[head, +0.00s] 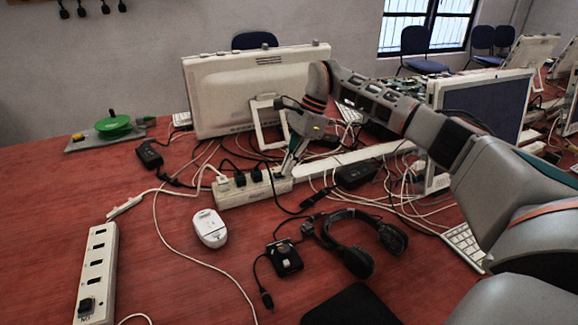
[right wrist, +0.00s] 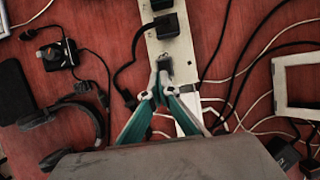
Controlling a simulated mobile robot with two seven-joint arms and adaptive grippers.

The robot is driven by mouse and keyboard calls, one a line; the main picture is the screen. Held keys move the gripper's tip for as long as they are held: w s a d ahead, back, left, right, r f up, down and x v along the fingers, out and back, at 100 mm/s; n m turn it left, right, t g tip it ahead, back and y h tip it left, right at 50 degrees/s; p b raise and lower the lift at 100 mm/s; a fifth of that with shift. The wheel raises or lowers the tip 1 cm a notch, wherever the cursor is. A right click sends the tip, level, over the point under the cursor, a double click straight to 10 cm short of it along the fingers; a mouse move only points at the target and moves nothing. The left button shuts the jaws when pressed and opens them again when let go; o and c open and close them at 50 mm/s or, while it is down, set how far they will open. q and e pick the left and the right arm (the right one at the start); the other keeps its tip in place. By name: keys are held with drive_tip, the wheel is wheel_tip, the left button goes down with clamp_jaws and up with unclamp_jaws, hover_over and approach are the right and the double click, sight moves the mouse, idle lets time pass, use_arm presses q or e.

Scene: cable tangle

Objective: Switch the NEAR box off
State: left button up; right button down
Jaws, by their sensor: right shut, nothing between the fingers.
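A white power strip (head: 96,262) stands out at the front left, nearest to me, with several dark sockets and a black switch (head: 86,304) at its near end. Lettering by that switch seems to read ON. A second white strip (head: 230,197) lies farther off in the middle, with black plugs in it. My right gripper (head: 287,172) is over the right end of this second strip. In the right wrist view its closed, empty fingertips (right wrist: 160,84) are at a small black switch (right wrist: 164,66) on the strip. I cannot tell whether they touch it. My left gripper is not in view.
Cables tangle around the second strip. A white mouse (head: 209,228), black headphones (head: 350,240) and a small black device (head: 284,258) lie in front of it. A monitor (head: 240,95) stands behind. The red table (head: 50,190) is mostly clear at left.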

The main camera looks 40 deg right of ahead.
drive_tip(key=shift+r+p, duration=0.3)
drive_tip(key=shift+r, duration=0.4)
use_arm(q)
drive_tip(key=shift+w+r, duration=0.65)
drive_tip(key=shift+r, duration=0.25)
